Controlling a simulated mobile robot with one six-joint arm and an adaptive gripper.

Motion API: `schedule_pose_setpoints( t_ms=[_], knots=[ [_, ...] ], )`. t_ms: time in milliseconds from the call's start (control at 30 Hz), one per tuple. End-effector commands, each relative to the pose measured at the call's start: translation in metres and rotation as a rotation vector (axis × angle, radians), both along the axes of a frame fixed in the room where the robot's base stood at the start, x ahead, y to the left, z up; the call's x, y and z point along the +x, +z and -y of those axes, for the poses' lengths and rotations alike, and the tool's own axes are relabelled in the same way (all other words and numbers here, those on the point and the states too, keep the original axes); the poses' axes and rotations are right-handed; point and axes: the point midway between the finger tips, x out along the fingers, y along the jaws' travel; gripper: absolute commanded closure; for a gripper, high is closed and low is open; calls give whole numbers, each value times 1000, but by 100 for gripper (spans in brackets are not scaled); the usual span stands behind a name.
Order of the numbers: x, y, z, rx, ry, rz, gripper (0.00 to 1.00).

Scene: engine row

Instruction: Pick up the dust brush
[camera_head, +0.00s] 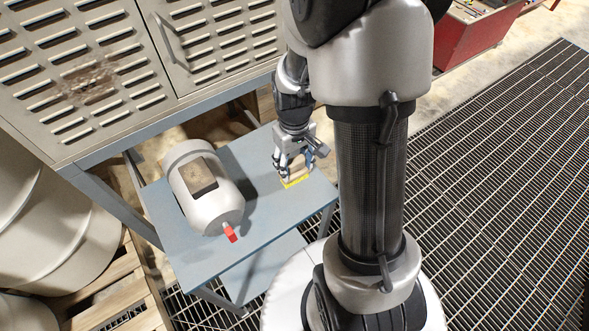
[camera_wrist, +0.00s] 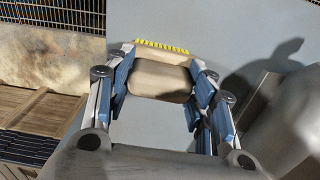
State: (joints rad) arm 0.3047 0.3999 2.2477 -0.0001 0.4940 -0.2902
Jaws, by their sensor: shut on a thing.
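The dust brush (camera_wrist: 160,80) has a pale wooden body and a row of yellow bristles along its far edge in the wrist view. It is at the right part of the blue-grey table (camera_head: 185,262) in the head view, where its yellow bristles (camera_head: 296,181) show below my gripper (camera_head: 294,165). In the wrist view my gripper (camera_wrist: 160,95) has its blue-padded fingers on both sides of the wooden body, shut on it. I cannot tell whether the bristles touch the tabletop. The fingers hide part of the brush in the head view.
A large pale canister (camera_head: 207,200) with a red tip lies on the table just left of the brush. A louvred metal cabinet (camera_head: 110,85) stands behind the table. Pale drums (camera_head: 50,225) stand at the left, and dark floor grating (camera_head: 490,180) spreads at the right.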

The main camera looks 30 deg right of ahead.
Motion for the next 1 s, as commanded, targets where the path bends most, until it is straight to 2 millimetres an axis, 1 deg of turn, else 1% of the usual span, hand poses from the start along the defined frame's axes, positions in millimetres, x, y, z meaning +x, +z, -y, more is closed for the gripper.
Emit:
schedule_pose_setpoints(
  t_ms=[67, 333, 467, 533, 667, 767, 900, 1000],
  knots=[
    [0, 0, 0, 0, 0, 0, 77],
    [0, 2, 0, 0, 0, 1, 77],
    [1, 10, 0, -1, 0, 2, 77],
    [1, 18, 0, -1, 0, 3, 77],
    [2, 45, 1, -2, 0, 6, 77],
    [1, 73, 0, -2, 0, 6, 77],
    [2, 117, 1, -2, 0, 7, 77],
    [1, 144, 0, -2, 0, 6, 77]
  ],
)
